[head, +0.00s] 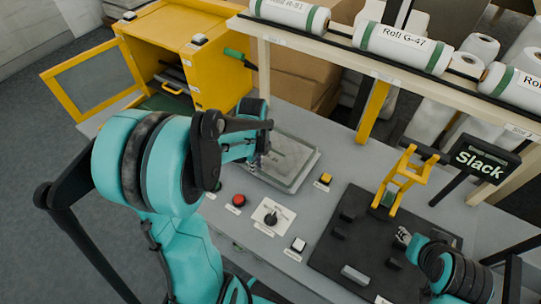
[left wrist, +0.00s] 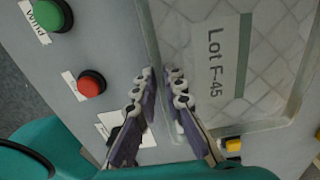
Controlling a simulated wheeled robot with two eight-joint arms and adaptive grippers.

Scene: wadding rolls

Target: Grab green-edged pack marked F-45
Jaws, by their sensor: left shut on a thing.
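The pack (left wrist: 270,70) is a flat, clear quilted packet. In the left wrist view it bears the label "Lot F-45" beside a grey-green strip. In the head view the pack (head: 290,160) lies on the grey worktop, its near left side partly hidden by my left arm. My left gripper (left wrist: 162,76) is shut on the pack's near edge, its fingers close together there. In the head view my left gripper (head: 259,160) is at the pack's left side. My right gripper (head: 403,237) is small and partly hidden at the lower right, over a dark mat; its opening is unclear.
A red button (head: 239,200), a black knob (head: 271,218) and a white button (head: 298,244) are in front of the pack. A yellow button (head: 325,178) is on its right. The yellow cabinet (head: 185,50) stands open behind. A rail of labelled rolls (head: 403,46) hangs above.

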